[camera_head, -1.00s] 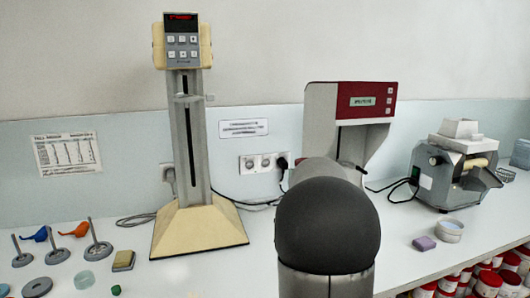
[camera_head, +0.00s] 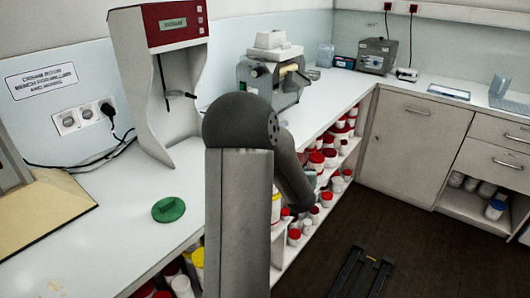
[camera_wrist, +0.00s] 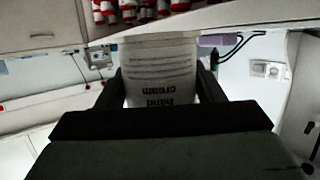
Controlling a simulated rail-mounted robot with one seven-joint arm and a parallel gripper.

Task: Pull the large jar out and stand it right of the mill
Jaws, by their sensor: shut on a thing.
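The large jar (camera_wrist: 160,70) is white and carries "hand cream" lettering. It shows upside down in the wrist view, as does the room around it, so the jar looks about upright. My gripper (camera_wrist: 160,92) is shut on the jar, with one dark finger on each side. The jar's near end is hidden behind the gripper body. In the head view the mill (camera_head: 270,82) is a grey machine with rollers and a white hopper on the bench, beyond my arm. My gripper and the held jar cannot be clearly made out there.
Red-lidded jars (camera_head: 318,160) crowd the shelves under the bench (camera_head: 120,190). A red-and-white mixer (camera_head: 160,75) stands left of the mill, and a green disc (camera_head: 168,209) lies in front of it. A purple block (camera_wrist: 213,41) shows in the wrist view.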

